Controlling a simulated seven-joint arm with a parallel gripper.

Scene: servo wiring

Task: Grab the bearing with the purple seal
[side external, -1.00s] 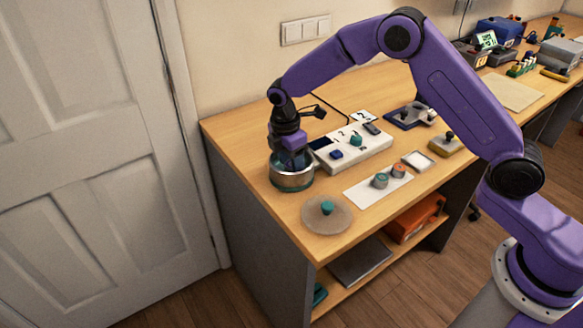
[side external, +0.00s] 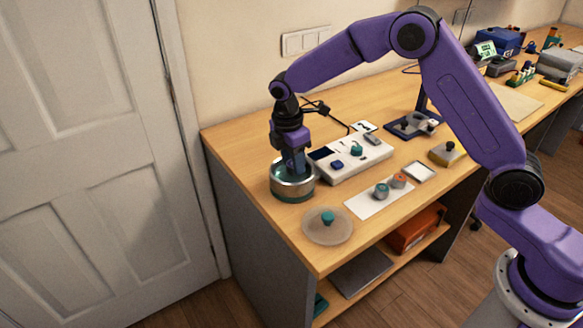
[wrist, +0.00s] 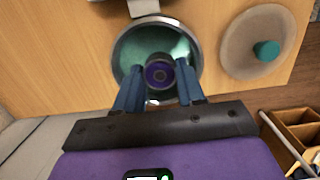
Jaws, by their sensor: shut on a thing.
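The bearing with the purple seal (wrist: 159,75) is a dark ring with a purple centre, in the middle of the wrist view. It is between the two blue fingers of my gripper (wrist: 158,67), which is shut on it. In the wrist view it shows inside the outline of a round metal-rimmed pot (wrist: 121,62) with a teal inside. In the side view my gripper (side external: 296,170) points down into the pot (side external: 293,189), and the pot wall hides the fingertips and the bearing.
A round translucent lid (side external: 318,236) with a teal knob lies in front of the pot. A white control box (side external: 350,164) stands close on the right. A white sheet (side external: 365,208) with two small round parts lies nearer the front edge. The desk's left edge is close.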

